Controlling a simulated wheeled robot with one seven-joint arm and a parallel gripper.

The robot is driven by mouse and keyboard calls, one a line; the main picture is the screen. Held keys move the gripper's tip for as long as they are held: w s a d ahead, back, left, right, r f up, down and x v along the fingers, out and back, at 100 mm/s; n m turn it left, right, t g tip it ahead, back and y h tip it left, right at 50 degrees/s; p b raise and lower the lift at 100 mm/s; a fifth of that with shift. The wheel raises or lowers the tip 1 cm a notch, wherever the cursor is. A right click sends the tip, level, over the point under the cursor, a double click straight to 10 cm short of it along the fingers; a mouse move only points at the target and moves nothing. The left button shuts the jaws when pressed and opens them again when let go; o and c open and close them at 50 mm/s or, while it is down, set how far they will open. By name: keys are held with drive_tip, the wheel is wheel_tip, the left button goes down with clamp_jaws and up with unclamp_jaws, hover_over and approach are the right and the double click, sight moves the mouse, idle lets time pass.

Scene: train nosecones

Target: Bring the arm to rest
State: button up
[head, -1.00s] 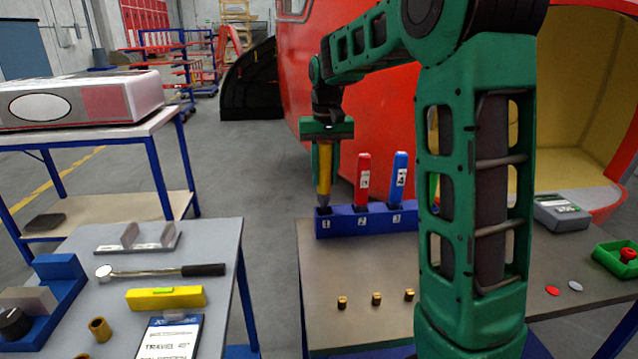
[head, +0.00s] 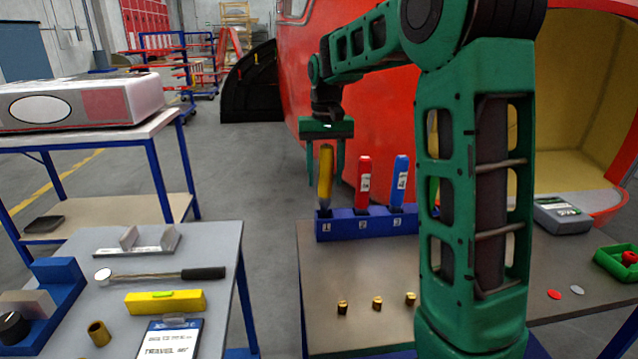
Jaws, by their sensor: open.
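My gripper (head: 326,180) hangs above the left end of the blue rack, pointing down, with its fingers spread. A yellow tool (head: 325,175) stands in slot 1 of the blue rack (head: 338,229), tilted slightly, with its upper part between or just behind my open fingers. I cannot tell whether a finger touches it. A red tool (head: 363,182) stands in slot 2 and a blue tool (head: 399,180) in slot 3. My green arm reaches from the right foreground across the scene and hides the right end of the rack.
Several small brass pieces (head: 377,303) stand on the workbench (head: 350,270). A grey device (head: 562,214) and a green tray (head: 612,262) are at the right. A hammer (head: 160,274) and a yellow block (head: 165,302) lie on the left table. The large red nosecone (head: 380,110) stands behind.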

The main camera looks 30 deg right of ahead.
sight(328, 145)
wheel_tip(328, 145, up, 9)
drive_tip(key=shift+r, duration=0.1)
drive_tip(key=shift+s+d, duration=0.15)
drive_tip(key=shift+s, duration=0.2)
drive_tip(key=s+d+m, duration=0.2)
drive_tip(key=s, duration=0.9)
drive_tip(key=s+f, duration=0.9)
drive_tip(key=s, duration=0.2)
drive_tip(key=s+a+f, duration=0.1)
drive_tip(key=s+f, duration=0.7)
drive_tip(key=s, duration=0.4)
drive_tip(key=shift+a+f, duration=0.15)
drive_tip(key=shift+f, duration=0.25)
drive_tip(key=shift+w+f, duration=0.2)
drive_tip(key=shift+w, duration=0.45)
